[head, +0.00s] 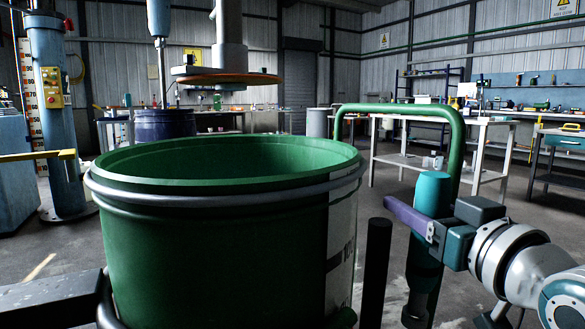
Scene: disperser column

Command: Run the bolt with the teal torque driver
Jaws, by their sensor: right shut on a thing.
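The teal torque driver (432,192) stands roughly upright at the right of the head view, with a teal top and a dark lower body. Its lower end reaches close to the bottom edge of the picture. My right gripper (414,219) comes in from the right and is shut on the driver, with a purple finger across its body. The driver is beside the large green vessel (215,250), right of its wall. I cannot make out the bolt. My left gripper does not show.
A green bent pipe (400,108) arches behind the driver. A black post (375,272) stands between vessel and driver. A disc on a column (228,77) hangs behind the vessel. A blue column (52,110) is at left. Workbenches (485,122) stand at the back right, with open floor before them.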

